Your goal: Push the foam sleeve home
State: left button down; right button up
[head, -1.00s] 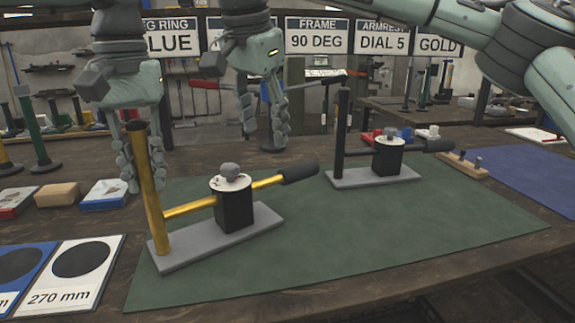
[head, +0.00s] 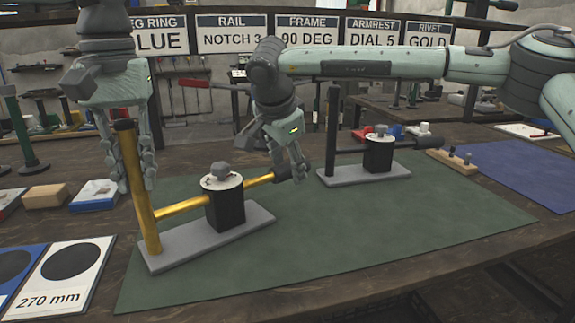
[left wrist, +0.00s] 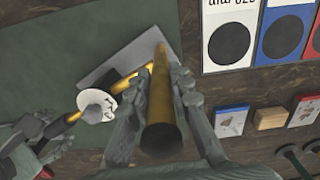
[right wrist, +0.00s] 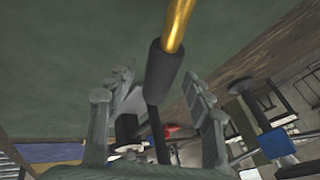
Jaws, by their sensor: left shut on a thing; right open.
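The near press has a grey base (head: 215,238), a gold post (head: 146,215), a black block (head: 226,210) and a gold bar (head: 183,207) through the block. A dark foam sleeve (right wrist: 163,75) covers the bar's far end. In the head view my fingers mostly hide it. My left gripper (head: 132,178) is shut on the upright gold post, which also shows between its fingers in the left wrist view (left wrist: 161,110). My right gripper (head: 291,172) is open, with its fingers on either side of the sleeve; I cannot tell if they touch it.
A second, black press (head: 365,172) stands behind to the right on the green mat (head: 350,235). A wooden block with pegs (head: 452,162) and a blue mat (head: 520,170) lie further right. Cards (head: 65,275) and small boxes (head: 93,197) lie at left. The mat's front is clear.

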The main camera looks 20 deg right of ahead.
jog(key=shift+w+d+f, duration=0.1)
jog(key=shift+f, duration=0.15)
grip_shut()
dwell(0.3)
